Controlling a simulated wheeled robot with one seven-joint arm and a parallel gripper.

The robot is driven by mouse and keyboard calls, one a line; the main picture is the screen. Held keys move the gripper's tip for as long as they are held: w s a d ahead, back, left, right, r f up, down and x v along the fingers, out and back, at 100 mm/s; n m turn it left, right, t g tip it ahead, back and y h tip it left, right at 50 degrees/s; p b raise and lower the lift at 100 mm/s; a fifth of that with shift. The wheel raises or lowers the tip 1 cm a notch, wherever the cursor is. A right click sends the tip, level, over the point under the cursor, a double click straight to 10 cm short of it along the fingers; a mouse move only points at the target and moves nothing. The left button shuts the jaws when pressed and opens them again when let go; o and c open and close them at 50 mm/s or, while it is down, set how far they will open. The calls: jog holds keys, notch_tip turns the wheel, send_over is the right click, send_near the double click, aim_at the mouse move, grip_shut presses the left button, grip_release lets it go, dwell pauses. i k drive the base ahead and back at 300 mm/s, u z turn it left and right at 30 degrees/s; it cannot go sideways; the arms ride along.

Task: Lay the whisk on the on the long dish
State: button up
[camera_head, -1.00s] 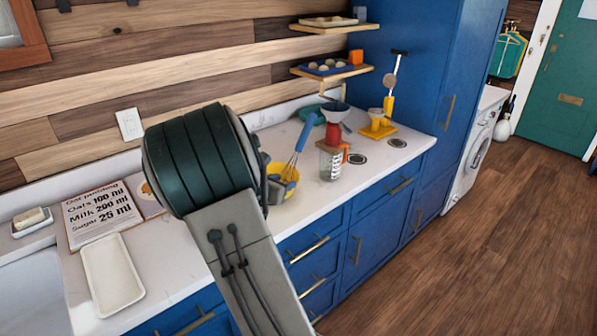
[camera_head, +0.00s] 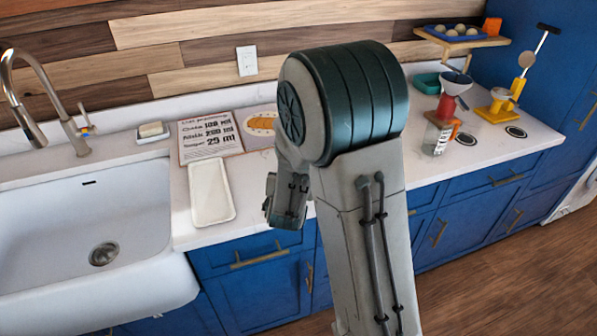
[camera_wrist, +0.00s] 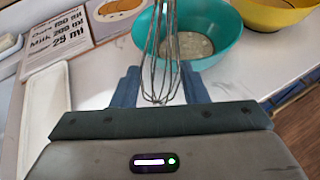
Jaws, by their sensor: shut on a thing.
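The whisk (camera_wrist: 153,72) shows in the wrist view as thin metal wires between the two blue-grey fingers. Its handle is not visible there. My gripper (camera_wrist: 160,88) is shut on the whisk and holds it over the counter, with a teal bowl behind it. The long dish (camera_wrist: 42,112) is a white, shallow, empty rectangular tray left of my gripper. In the head view the long dish (camera_head: 211,193) lies on the counter right of the sink. My arm hides the whisk and most of my gripper in that view.
A recipe board (camera_head: 209,138) and a board with an oval picture (camera_head: 260,127) lie behind the dish. The teal bowl (camera_wrist: 215,35) and a yellow bowl (camera_wrist: 278,12) stand right of it. The sink (camera_head: 85,235) is at left.

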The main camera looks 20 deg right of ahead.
aim_at(211, 192)
jog(key=u, duration=0.4)
jog(key=k, duration=0.45)
jog(key=u, duration=1.15)
jog(key=i, duration=0.75)
jog(key=z, duration=0.75)
jog(key=i, duration=0.55)
jog(key=z, duration=0.65)
